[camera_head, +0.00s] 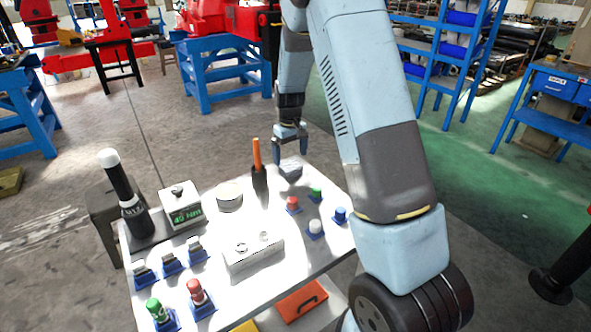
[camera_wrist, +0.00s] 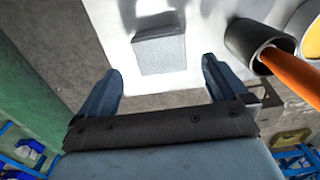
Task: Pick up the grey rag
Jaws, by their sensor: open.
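The grey rag (camera_head: 290,169) is a small folded block at the far edge of the white table (camera_head: 325,262). In the wrist view the rag (camera_wrist: 160,52) lies flat on the white top, ahead of the fingers and between their lines. My gripper (camera_head: 290,150) is just above the rag in the head view, pointing down. In the wrist view my gripper (camera_wrist: 160,88) has its two fingers wide apart with nothing between them. The fingertips do not visibly touch the rag.
A black holder (camera_head: 260,186) with an orange-handled tool (camera_head: 256,153) stands close left of the rag. Red, green, white and blue pieces (camera_head: 315,227) sit on small bases to the right. A grey box (camera_head: 252,252) and a torque display (camera_head: 184,214) are nearer and left.

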